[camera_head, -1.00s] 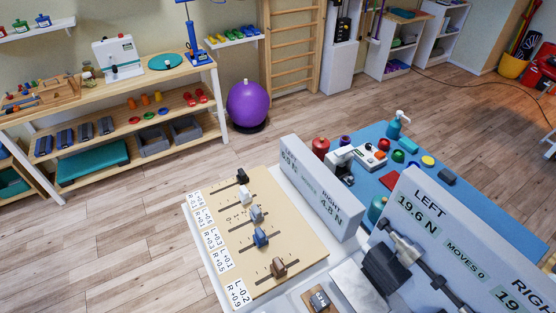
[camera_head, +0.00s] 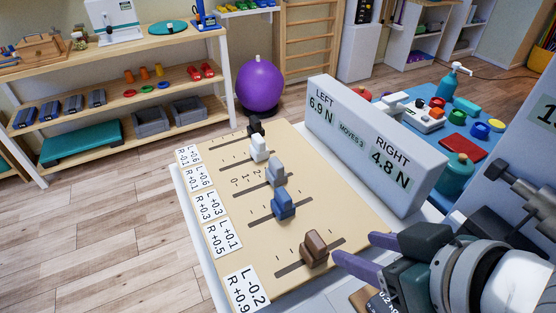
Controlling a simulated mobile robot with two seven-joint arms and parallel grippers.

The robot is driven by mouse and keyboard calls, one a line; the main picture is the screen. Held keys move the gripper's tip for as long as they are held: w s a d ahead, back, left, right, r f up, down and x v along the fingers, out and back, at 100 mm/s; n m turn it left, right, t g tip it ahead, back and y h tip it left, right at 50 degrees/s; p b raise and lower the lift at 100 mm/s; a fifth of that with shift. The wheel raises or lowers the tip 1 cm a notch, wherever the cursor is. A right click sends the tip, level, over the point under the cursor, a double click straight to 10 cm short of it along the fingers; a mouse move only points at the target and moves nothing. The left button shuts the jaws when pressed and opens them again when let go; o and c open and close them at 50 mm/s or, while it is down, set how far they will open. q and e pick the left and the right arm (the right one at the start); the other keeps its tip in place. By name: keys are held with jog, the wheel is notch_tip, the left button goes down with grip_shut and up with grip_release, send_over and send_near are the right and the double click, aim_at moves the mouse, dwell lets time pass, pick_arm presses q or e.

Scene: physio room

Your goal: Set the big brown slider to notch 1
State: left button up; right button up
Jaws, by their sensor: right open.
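The big brown slider (camera_head: 313,248) stands upright in the nearest slot of the tan board (camera_head: 230,208), a little right of the middle of that slot. Small tick marks lie along the slot, but its notch numbers are too small to read. My right gripper (camera_head: 356,248) is open and empty, just right of the brown slider, with its purple fingers pointing left toward it. The fingers look apart from the slider. My left gripper is not in view.
Blue (camera_head: 283,205), grey (camera_head: 276,173), white (camera_head: 259,149) and black (camera_head: 255,126) sliders stand farther back. A display box (camera_head: 375,145) right of the board reads LEFT 6.9 N, RIGHT 4.8 N, MOVES 3. A card (camera_head: 246,290) reading L -0.2, R +0.9 lies left of the brown slider's slot.

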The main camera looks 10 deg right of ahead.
jog(key=b, duration=0.2)
send_near(317, 240)
jog(key=b+x, duration=0.2)
jog(key=x, duration=0.7)
jog(key=shift+f+b, duration=0.1)
jog(key=shift+b, duration=0.3)
jog(key=shift+w+a+f, duration=0.15)
jog(key=shift+w+f, duration=0.15)
jog(key=shift+w, duration=0.05)
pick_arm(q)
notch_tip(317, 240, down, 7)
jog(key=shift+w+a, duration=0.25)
pick_arm(e)
jog(key=c, duration=0.9)
grip_shut()
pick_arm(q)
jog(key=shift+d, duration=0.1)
